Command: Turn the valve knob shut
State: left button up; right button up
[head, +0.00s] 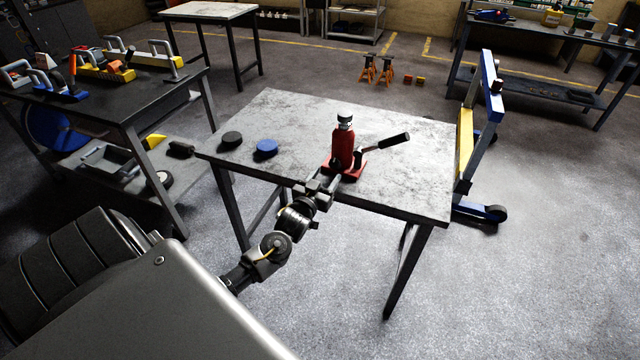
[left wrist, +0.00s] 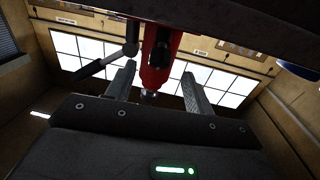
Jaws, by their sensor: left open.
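The red bottle jack (head: 343,148) stands upright on the grey-topped table (head: 290,125), on a red base, with a black-gripped lever (head: 392,142) out to the right. My left gripper (head: 328,183) is low at the near side of the jack's base. In the left wrist view, which appears upside down, the two fingers of the left gripper (left wrist: 158,72) are apart, with the red jack body (left wrist: 155,74) showing between and beyond them. A dark part (left wrist: 162,42) shows on the jack there; I cannot tell if it is the valve knob. The knob is not clear in the head view.
A blue disc (head: 266,147) and a black disc (head: 232,138) lie on the table, left of the jack. A blue and yellow frame on wheels (head: 490,110) stands at the table's right edge. The table's right side is clear.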

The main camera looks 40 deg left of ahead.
pick_arm(q)
jog(key=shift+v, duration=2.1)
jog(key=s+d+f+m+g+h, duration=0.1)
jog(key=s+f+g, duration=0.25)
jog(key=f, duration=0.75)
jog(key=s+d+f+m+g, duration=0.15)
jog(key=s+f, duration=0.35)
jog(key=f, duration=0.6)
jog(key=s+f+m+g+h, duration=0.1)
jog(key=s+f+g, duration=0.25)
jog(key=f, duration=0.65)
jog(key=s+d+f+m+g+h, duration=0.1)
jog(key=s+d+f+g, duration=0.3)
jog(key=s+f, duration=1.05)
jog(key=s+d+f+g, duration=0.2)
jog(key=s+d, duration=0.1)
jog(key=s, duration=0.8)
jog(key=s+d+f+g+h, duration=0.1)
jog(key=s+d, duration=0.3)
jog(key=s, duration=0.7)
jog(key=shift+f+g, duration=0.45)
jog(key=shift+g, duration=0.2)
